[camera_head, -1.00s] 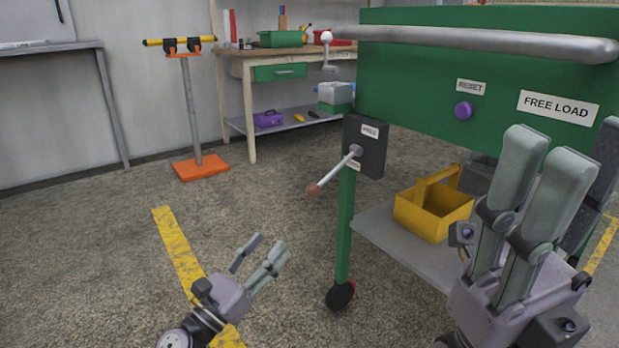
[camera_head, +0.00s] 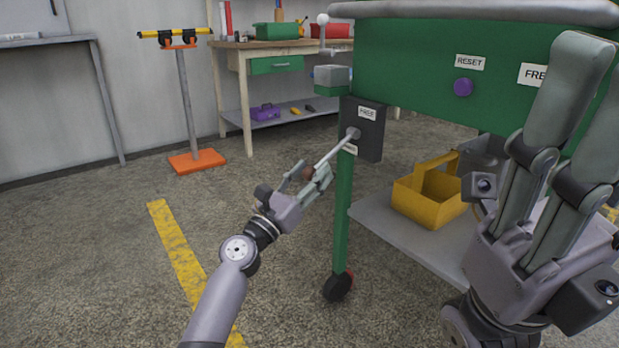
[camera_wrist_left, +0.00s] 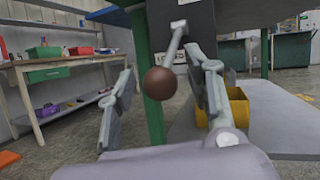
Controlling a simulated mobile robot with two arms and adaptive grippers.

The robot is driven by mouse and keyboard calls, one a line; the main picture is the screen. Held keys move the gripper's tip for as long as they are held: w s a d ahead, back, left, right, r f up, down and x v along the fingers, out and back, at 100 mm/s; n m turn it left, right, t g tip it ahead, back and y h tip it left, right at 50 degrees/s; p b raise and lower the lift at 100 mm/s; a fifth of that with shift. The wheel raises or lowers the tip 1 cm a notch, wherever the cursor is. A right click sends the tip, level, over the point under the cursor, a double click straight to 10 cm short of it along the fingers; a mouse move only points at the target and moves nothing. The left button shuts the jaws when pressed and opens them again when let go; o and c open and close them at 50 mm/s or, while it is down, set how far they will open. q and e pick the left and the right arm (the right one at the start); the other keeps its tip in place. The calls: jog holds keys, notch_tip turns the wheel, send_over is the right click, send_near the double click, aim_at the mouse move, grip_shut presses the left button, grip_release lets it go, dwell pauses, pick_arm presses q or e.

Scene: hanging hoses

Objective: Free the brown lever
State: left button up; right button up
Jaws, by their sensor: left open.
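The lever is a grey metal rod (camera_head: 333,151) with a round brown knob (camera_head: 308,173), angled down to the left from a dark box (camera_head: 368,143) labelled "FREE" on the green cart. My left gripper (camera_head: 313,171) is open at the knob, its fingers partly covering it. In the left wrist view the brown knob (camera_wrist_left: 158,84) appears between the spread fingers (camera_wrist_left: 166,78), with visible gaps on both sides. The rod (camera_wrist_left: 176,45) runs up behind it to the box. My right gripper (camera_head: 588,105) is large at the right; its finger opening is unclear.
The green cart (camera_head: 420,80) has a purple button (camera_head: 463,87), a grey top bar and a lower shelf with a yellow bin (camera_head: 420,201). Its green leg (camera_head: 342,220) stands just right of my left gripper. A workbench (camera_head: 285,45) stands behind. Floor to the left is open.

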pick_arm(q)
grip_shut()
dwell(0.7)
